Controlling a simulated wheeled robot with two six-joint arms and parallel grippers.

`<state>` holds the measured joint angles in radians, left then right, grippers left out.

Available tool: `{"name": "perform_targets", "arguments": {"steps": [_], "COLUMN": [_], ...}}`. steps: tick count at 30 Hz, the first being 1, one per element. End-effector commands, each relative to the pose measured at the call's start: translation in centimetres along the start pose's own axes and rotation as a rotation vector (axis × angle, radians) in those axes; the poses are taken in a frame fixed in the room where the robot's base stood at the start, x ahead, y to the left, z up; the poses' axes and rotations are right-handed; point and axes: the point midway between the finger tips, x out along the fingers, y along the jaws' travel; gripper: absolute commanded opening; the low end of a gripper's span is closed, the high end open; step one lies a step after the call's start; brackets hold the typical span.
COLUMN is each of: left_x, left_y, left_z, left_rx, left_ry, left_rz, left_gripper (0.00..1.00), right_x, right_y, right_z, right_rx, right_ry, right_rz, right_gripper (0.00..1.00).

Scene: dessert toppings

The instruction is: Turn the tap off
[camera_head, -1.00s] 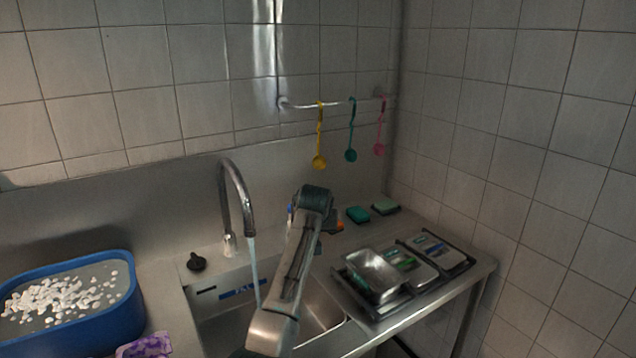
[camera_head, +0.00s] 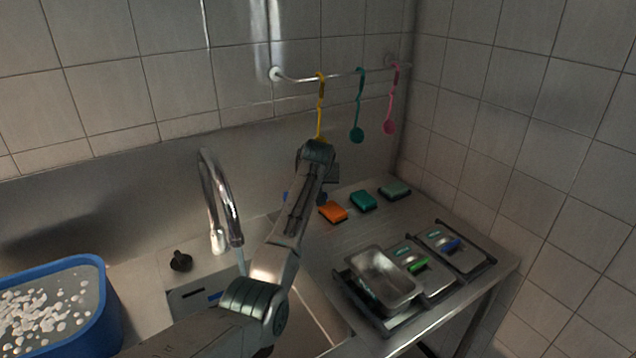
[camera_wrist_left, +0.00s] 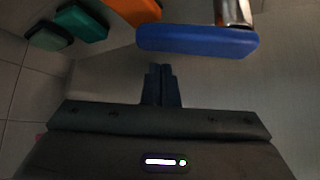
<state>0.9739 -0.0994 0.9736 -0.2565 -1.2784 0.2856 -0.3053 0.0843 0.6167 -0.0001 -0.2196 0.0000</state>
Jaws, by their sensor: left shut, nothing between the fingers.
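The curved metal tap (camera_head: 222,195) stands behind the sink in the head view. A thin stream of water (camera_head: 241,262) falls from its spout. In the left wrist view a long blue bar (camera_wrist_left: 197,40) meets a metal cylinder (camera_wrist_left: 233,12). It looks like a tap handle, but I cannot be sure. In the head view my left arm hides most of it, leaving a blue bit (camera_head: 288,197) in sight. My left gripper (camera_wrist_left: 162,72) is shut and empty. Its fingertips are just below the blue bar in the wrist picture; contact is unclear.
Orange (camera_head: 333,212), teal (camera_head: 363,201) and pale green (camera_head: 395,190) sponges lie right of my left arm. A rack (camera_head: 375,318) with metal containers stands on the right counter. A blue tub (camera_head: 100,312) is at left. Ladles hang from a wall rail (camera_head: 340,76).

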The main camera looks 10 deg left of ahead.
Motion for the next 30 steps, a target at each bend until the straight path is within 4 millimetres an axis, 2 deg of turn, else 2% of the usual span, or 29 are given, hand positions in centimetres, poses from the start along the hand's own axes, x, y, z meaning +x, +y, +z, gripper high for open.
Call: {"name": "perform_targets", "arguments": {"steps": [5,11,23,30], "left_x": [1.9,3.0,3.1,2.7], "left_y": [-0.1,0.0,0.0,0.0], "left_z": [-0.1,0.0,0.0,0.1], "left_rx": [0.001,0.0,0.0,0.031], "left_ry": [-0.001,0.0,0.001,0.0], "left_rz": [-0.001,0.0,0.001,0.028], "left_gripper": [0.0,0.0,0.0,0.0], "right_x": [-0.5,-0.6,-0.7,-1.7], "right_y": [0.1,0.0,-0.8,-0.6], "right_z": [-1.3,-1.2,-0.6,-0.7], "right_rx": [0.001,0.001,0.004,0.004], "right_ry": [0.016,0.015,0.007,0.007], "right_rz": [0.0,-0.001,-0.009,-0.008], "right_gripper": [0.0,0.0,0.0,0.0]}}
